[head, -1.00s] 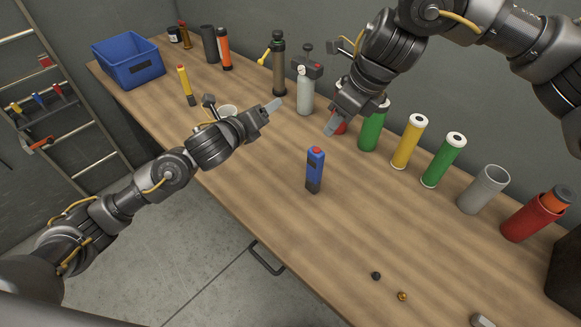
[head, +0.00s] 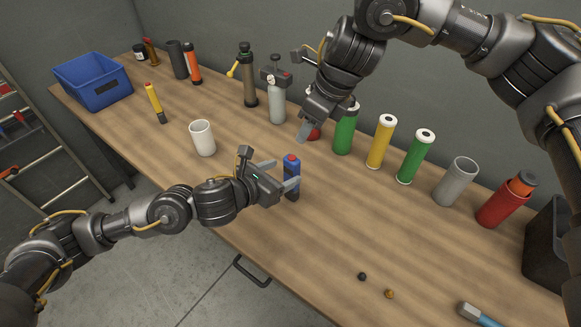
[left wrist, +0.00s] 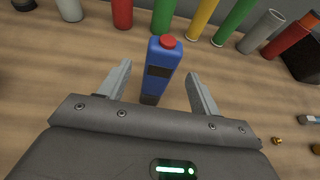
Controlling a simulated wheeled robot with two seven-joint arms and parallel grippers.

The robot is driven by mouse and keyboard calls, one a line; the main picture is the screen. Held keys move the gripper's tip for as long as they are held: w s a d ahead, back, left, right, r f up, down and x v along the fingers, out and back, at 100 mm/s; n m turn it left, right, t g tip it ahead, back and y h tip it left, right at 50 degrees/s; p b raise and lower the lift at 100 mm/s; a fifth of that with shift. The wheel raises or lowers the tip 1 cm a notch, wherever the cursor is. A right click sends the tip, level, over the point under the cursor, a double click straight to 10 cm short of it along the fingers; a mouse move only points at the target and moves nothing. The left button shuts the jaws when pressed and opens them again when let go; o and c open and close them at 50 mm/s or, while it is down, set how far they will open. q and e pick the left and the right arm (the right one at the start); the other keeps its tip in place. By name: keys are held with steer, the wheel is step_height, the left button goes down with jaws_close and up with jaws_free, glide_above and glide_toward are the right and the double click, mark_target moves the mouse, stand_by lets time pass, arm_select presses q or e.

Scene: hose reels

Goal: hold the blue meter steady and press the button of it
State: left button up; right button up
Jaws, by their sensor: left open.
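The blue meter (head: 291,168) stands upright on the wooden table, with a red button (head: 292,157) on top. It also shows in the left wrist view (left wrist: 159,67), with a dark display on its face and a dark base. My left gripper (head: 286,174) is open, with one finger on either side of the meter. In the left wrist view, gaps show between the meter and both fingers (left wrist: 158,72). My right gripper (head: 304,131) hangs above the table behind the meter, pointing down, apart from it. Whether its fingers are parted is unclear.
A white cup (head: 203,139) stands left of the meter. Behind are a grey bottle (head: 277,108), green cylinder (head: 344,131) and yellow cylinder (head: 381,142). A blue bin (head: 93,83) is at far left. Small knobs (head: 362,276) lie at front right.

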mark_target(296, 166)
arm_select(q)
steer(key=x, duration=0.6)
steer(key=shift+w+d+f, duration=0.1)
steer(key=shift+w+d, duration=0.1)
steer(key=shift+w, duration=0.05)
steer(key=shift+c, duration=0.4)
steer(key=c, duration=0.9)
steer(key=shift+c, duration=0.7)
arm_select(e)
jaws_close()
